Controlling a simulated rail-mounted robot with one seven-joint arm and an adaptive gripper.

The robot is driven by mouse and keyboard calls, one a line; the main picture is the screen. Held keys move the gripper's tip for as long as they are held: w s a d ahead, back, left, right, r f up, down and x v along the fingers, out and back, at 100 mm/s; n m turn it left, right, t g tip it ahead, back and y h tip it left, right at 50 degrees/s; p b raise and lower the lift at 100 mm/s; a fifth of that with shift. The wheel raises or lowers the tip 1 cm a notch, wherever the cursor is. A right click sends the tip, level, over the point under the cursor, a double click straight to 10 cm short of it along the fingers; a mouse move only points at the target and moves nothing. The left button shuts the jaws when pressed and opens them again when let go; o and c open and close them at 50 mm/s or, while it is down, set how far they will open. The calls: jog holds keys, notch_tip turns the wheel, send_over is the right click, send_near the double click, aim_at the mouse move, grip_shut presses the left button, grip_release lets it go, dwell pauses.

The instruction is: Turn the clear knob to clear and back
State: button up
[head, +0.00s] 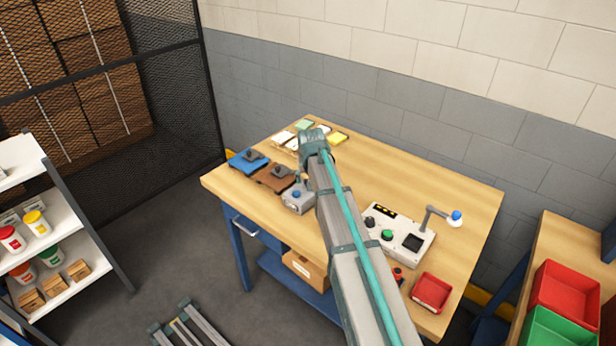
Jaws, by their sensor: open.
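A white control box (404,253) stands on the wooden workbench (440,185).
A blue fixture (249,162) and a brown fixture (274,179) sit at the bench's left. Several coloured pads lie behind them. A lamp-like arm with a blue tip (456,217) rises at the box's right. A red tray (431,292) is near the front right corner. The back right is clear.

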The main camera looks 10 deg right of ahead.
jog(key=shift+w+f, duration=0.15)
jog(key=shift+f, duration=0.3)
grip_shut()
